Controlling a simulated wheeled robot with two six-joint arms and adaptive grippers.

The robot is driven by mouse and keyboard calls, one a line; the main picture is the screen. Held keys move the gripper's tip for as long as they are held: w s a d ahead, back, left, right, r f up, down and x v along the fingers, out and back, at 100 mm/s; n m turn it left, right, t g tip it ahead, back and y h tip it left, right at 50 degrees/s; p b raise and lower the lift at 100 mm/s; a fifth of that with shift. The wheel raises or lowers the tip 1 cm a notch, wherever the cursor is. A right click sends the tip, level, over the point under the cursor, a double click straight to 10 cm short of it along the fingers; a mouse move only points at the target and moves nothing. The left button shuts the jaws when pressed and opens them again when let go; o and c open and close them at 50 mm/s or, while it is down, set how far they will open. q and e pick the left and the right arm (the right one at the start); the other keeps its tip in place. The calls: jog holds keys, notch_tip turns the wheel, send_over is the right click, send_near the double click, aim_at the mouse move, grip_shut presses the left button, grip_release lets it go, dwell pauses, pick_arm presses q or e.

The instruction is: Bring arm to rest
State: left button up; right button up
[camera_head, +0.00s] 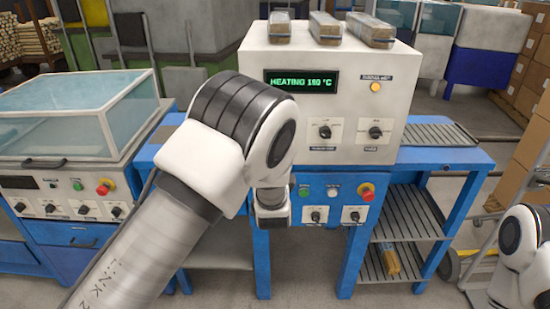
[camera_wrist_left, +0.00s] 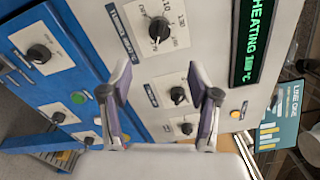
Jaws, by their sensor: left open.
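My left arm (camera_head: 150,240) comes in from the lower left and bends in front of the white heating machine (camera_head: 350,60). The display (camera_head: 301,81) reads HEATING with a temperature in green. Part of my right arm (camera_head: 520,240) shows at the right edge; its gripper is out of view.
Several wrapped packs (camera_head: 326,27) lie on the machine's top. A glass-lidded unit (camera_head: 70,115) stands at left. The blue bench (camera_head: 440,157) has a red stop button (camera_head: 366,192) and slatted shelves, one holding a pack (camera_head: 390,259). Cardboard boxes (camera_head: 530,80) stack at right.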

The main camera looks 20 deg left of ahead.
pick_arm(q)
jog(key=s+a+f+n+g, duration=0.1)
jog(key=s+a+f+g, duration=0.2)
jog(key=s+f, duration=0.5)
jog(key=s+a+f+n+g+h, duration=0.1)
jog(key=s+a+f+g, duration=0.2)
jog(key=s+f, duration=0.55)
jog(key=s+a+f+n+g, duration=0.1)
jog(key=s+a+f+g, duration=0.25)
jog(key=f, duration=0.85)
jog(key=s+d+f+n+g+h, duration=0.2)
jog(key=s+n+g, duration=0.2)
jog(key=s+n, duration=0.4)
jog(key=s+d+f+n+g+h, duration=0.2)
jog(key=s+n, duration=0.5)
jog(key=s, duration=1)
jog(key=shift+s+d+f+n+g, duration=0.2)
jog(key=shift+s+f+n+g, duration=0.3)
jog(key=shift+g, duration=0.45)
jog(key=shift+w+f, duration=0.1)
jog(key=shift+w, duration=0.1)
